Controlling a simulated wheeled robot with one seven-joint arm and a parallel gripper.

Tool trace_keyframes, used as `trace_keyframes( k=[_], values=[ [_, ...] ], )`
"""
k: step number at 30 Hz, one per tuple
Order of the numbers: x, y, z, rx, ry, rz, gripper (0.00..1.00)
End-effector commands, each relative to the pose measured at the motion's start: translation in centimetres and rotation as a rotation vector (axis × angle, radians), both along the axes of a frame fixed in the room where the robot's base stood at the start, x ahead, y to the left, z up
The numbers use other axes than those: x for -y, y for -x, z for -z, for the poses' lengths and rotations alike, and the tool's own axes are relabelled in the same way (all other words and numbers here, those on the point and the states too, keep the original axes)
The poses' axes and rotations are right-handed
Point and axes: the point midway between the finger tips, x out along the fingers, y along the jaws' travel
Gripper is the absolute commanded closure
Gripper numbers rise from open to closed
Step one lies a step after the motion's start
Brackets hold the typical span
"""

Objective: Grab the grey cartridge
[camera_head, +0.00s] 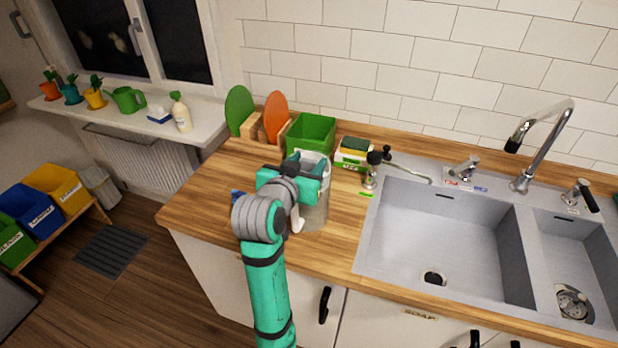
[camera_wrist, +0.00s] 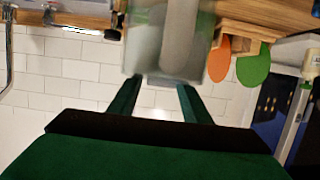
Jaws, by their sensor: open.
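A grey, partly see-through container, which looks like the grey cartridge (camera_head: 316,214), stands upright on the wooden counter left of the sink. My gripper (camera_head: 308,172) is at its upper part and hides much of it in the head view. In the wrist view, the grey cartridge (camera_wrist: 146,42) is straight ahead, beyond the fingertips. My gripper (camera_wrist: 160,86) is open there, with one finger toward each side of it. I cannot tell whether the fingers touch it. A pale curved piece, perhaps a handle, shows low beside it in the head view.
A green box (camera_head: 311,134) stands close behind the cartridge. Green (camera_head: 239,108) and orange (camera_head: 276,115) boards stand in a wooden rack to the left. A sponge box (camera_head: 352,153) and the sink (camera_head: 452,232) are to the right.

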Motion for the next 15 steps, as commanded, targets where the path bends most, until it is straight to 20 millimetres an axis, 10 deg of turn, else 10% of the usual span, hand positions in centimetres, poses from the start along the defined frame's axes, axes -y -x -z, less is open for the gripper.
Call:
trace_keyframes(
  k=[10,15],
  values=[
    [0.33,-0.94,0.3,0.0,0.0,0.0,0.56],
    [0.32,-0.93,0.28,0.0,0.0,0.0,0.92]
  ],
)
